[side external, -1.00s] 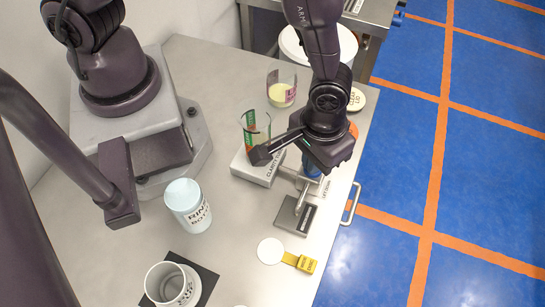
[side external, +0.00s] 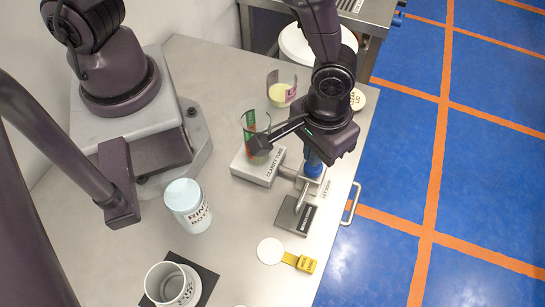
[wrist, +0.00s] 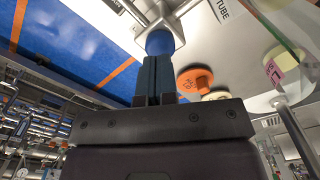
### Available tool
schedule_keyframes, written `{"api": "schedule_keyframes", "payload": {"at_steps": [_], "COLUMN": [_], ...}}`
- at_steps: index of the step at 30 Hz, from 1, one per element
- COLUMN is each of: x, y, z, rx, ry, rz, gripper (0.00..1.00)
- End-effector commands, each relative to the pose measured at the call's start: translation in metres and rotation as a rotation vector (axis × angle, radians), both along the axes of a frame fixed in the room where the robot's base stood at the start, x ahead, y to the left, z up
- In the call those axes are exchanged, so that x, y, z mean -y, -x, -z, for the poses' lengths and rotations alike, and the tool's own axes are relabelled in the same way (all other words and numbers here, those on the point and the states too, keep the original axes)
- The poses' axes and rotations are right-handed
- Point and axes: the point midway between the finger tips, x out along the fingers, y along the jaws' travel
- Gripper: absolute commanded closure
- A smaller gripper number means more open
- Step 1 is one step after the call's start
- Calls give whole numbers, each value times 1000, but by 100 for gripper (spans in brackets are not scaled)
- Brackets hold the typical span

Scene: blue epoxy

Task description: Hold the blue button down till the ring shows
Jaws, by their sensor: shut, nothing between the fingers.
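The blue button (side external: 313,166) shows under my gripper, beside the grey clarity tube stand. In the wrist view, the blue button (wrist: 160,42) is right at the fingertips. My gripper (wrist: 158,58) is shut with nothing between its fingers, and its tips appear to meet the button; I cannot tell how far it is pressed. The glass tube (side external: 254,127) stands upright on the labelled block (side external: 252,170), with orange-red and green in it. My gripper partly hides the tube's right side. I cannot make out a ring in it.
A rinse bottle (side external: 188,207) and a white cup (side external: 168,287) on a dark mat stand to the left. A grey plate (side external: 293,216), white disc (side external: 270,251) and yellow tag (side external: 305,263) lie in front. A beaker (side external: 281,90) stands behind. An orange knob (wrist: 195,80) is near my fingers.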

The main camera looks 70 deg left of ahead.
Motion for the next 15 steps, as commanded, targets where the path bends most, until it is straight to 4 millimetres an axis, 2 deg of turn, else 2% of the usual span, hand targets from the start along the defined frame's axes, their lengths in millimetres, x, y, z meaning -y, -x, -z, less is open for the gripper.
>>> {"api": "schedule_keyframes", "payload": {"at_steps": [15], "x": [0], "y": [0], "z": [-51], "rx": [1], "ry": [1], "rz": [0], "gripper": [100]}}
